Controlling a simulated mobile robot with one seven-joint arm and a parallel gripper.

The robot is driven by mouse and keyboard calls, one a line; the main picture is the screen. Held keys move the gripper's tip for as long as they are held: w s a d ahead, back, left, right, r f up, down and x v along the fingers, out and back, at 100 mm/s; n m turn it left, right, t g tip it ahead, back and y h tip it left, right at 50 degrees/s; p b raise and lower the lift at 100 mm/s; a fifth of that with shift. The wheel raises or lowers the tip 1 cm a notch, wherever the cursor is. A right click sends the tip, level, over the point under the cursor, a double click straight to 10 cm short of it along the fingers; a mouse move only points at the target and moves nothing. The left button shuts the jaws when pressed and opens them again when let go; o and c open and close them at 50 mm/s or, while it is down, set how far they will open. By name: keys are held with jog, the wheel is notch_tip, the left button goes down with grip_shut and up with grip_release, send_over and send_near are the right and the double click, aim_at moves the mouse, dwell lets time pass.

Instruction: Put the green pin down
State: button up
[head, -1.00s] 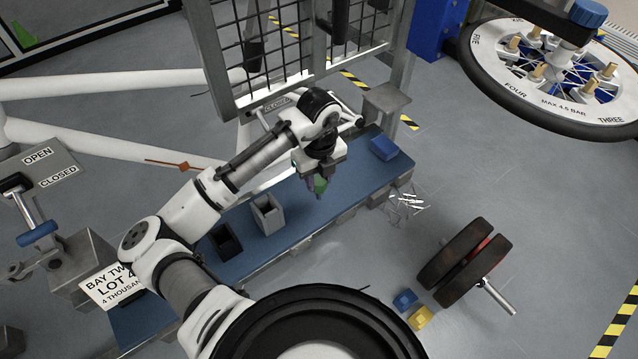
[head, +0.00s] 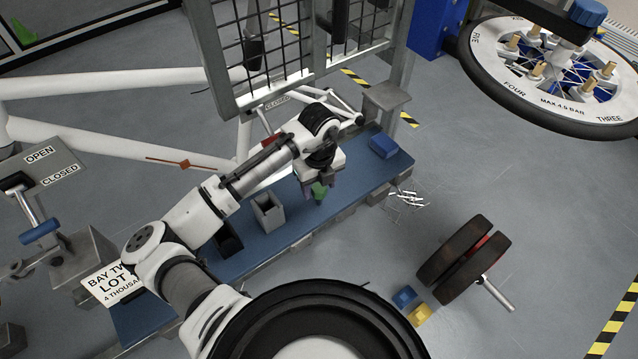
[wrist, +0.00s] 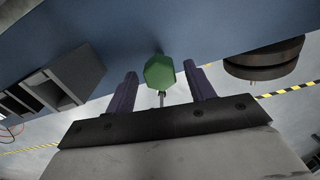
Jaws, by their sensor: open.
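The green pin (head: 319,192) is at the blue bench (head: 285,235), toward its right part, just below my gripper (head: 318,184). In the wrist view the pin's faceted green head (wrist: 159,71) shows between the two purple fingers of my gripper (wrist: 160,76), with a gap on each side. A thin grey shaft shows behind the head. My gripper is open and holds nothing. I cannot tell exactly how the pin rests on the bench.
A grey open box (head: 268,212) and a black open box (head: 229,242) stand left of the pin on the bench. A blue block (head: 383,146) lies at the bench's right end. A mesh gate (head: 290,50) rises behind. Dark discs (head: 462,260) stand on the floor at right.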

aim_at(319, 188)
jog(key=shift+r, duration=0.1)
notch_tip(319, 188, up, 12)
jog(key=shift+r, duration=0.15)
dwell(0.3)
